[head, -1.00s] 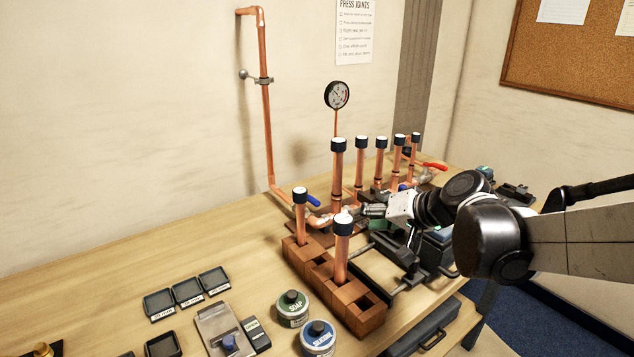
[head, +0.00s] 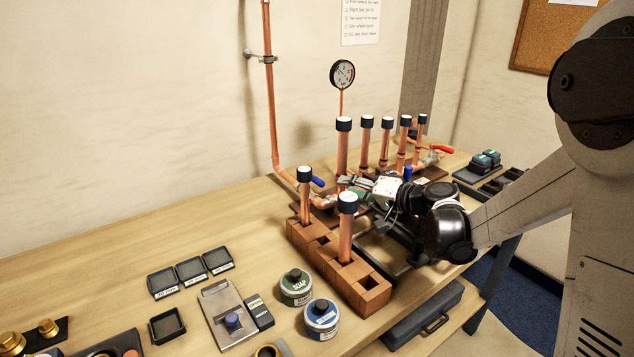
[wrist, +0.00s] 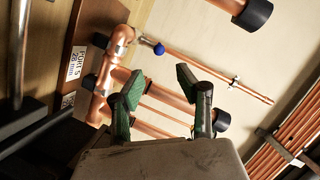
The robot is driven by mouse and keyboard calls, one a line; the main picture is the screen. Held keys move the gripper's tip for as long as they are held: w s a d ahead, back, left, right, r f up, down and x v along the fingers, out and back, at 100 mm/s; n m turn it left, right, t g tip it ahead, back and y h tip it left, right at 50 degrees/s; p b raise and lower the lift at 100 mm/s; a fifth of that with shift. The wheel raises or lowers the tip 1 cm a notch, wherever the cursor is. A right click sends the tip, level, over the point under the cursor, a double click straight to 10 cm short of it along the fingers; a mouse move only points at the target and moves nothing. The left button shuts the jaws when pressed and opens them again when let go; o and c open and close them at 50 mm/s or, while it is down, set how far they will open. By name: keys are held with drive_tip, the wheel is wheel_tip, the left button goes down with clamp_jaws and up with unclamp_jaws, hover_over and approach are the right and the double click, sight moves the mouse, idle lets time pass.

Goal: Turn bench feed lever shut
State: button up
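A blue lever (head: 317,181) sits on a valve where the wall copper pipe (head: 271,110) meets the bench pipework. Its handle points to the right and slightly downward in the head view. In the wrist view a blue round end (wrist: 159,49) shows beyond my fingers; I cannot tell whether it belongs to this lever. My gripper (head: 352,184) is just right of the blue lever, apart from it, among the copper pipes. In the wrist view my gripper (wrist: 155,98) has its green-padded fingers spread with nothing between them. A red lever (head: 441,149) is farther right on the manifold.
Several capped upright copper pipes (head: 343,150) stand close around my gripper. A brown block rack (head: 325,262) with two capped pipes is in front. A gauge (head: 342,74) rises behind. Soap (head: 296,286) and blue (head: 321,317) tins stand in front left.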

sight(317, 181)
drive_tip(key=x, duration=1.2)
clamp_jaws()
